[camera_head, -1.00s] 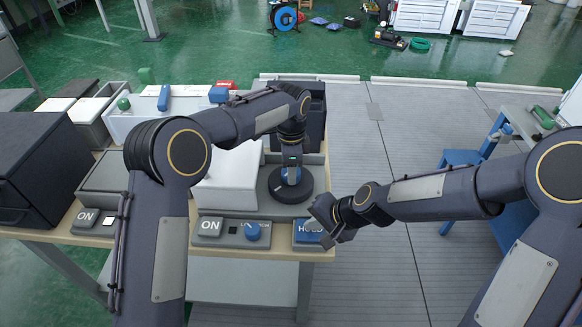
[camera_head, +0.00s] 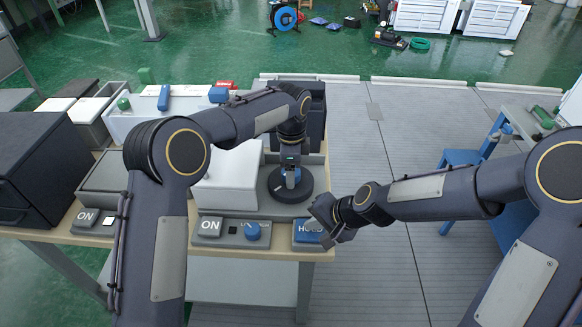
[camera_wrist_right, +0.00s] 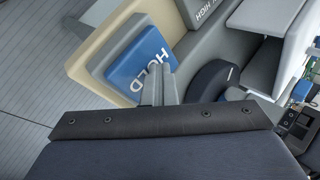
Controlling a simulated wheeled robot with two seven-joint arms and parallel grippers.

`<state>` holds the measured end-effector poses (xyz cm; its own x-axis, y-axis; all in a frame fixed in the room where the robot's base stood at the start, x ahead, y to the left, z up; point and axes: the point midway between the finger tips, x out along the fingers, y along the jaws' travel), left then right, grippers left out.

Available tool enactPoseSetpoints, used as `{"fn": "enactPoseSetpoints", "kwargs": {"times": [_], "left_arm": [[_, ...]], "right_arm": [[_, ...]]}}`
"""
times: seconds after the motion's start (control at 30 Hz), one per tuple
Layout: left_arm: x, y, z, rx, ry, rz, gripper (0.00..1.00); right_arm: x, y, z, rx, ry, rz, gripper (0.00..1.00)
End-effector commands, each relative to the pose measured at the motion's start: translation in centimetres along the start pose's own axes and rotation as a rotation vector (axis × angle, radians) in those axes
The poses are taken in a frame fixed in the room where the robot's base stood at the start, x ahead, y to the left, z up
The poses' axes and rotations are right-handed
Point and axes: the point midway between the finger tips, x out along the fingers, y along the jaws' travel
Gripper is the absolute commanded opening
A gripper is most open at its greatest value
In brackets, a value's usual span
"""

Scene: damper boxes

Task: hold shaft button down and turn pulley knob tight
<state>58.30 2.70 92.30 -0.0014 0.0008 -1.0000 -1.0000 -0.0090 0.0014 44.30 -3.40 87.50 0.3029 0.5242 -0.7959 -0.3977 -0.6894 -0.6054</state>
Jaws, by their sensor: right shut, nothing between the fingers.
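The blue HOLD button (camera_head: 306,229) sits on a grey base at the bench's front right corner. It also shows in the right wrist view (camera_wrist_right: 140,60). My right gripper (camera_head: 325,218) is shut and empty, with its fingertips (camera_wrist_right: 163,82) over the button's edge; whether they press it down I cannot tell. The black pulley (camera_head: 303,190) lies flat in a grey housing behind the button, with a blue knob (camera_head: 291,174) at its middle. My left gripper (camera_head: 290,168) points down at this knob and partly hides it; its fingers are too small to read.
A blue dial (camera_head: 252,231) and a grey ON button (camera_head: 208,227) sit left of HOLD. A white box (camera_head: 228,178) stands beside the pulley. My left arm hides part of the bench. The floor right of the bench is clear up to a blue stool (camera_head: 462,160).

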Motion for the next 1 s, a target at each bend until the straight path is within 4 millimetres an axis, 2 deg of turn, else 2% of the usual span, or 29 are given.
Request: {"fn": "enactPoseSetpoints", "kwargs": {"times": [0.23, 0.37, 0.8, 1.0], "left_arm": [[-0.1, 0.0, 0.0, -0.001, 0.001, -0.002, 0.70], [-1.2, -0.1, 0.0, -0.002, 0.002, -0.004, 0.70], [-9.8, -0.1, -0.1, -0.001, 0.002, -0.005, 0.70], [-11.7, 0.0, 0.0, 0.000, 0.001, -0.002, 0.70]], "right_arm": [[0.0, 0.1, 0.0, 0.001, -0.001, 0.002, 0.00], [0.0, 0.1, 0.0, 0.001, -0.001, 0.002, 0.00], [0.0, 0.1, 0.0, 0.001, -0.001, 0.002, 0.00], [0.0, 0.1, 0.0, 0.001, -0.001, 0.002, 0.00]]}}
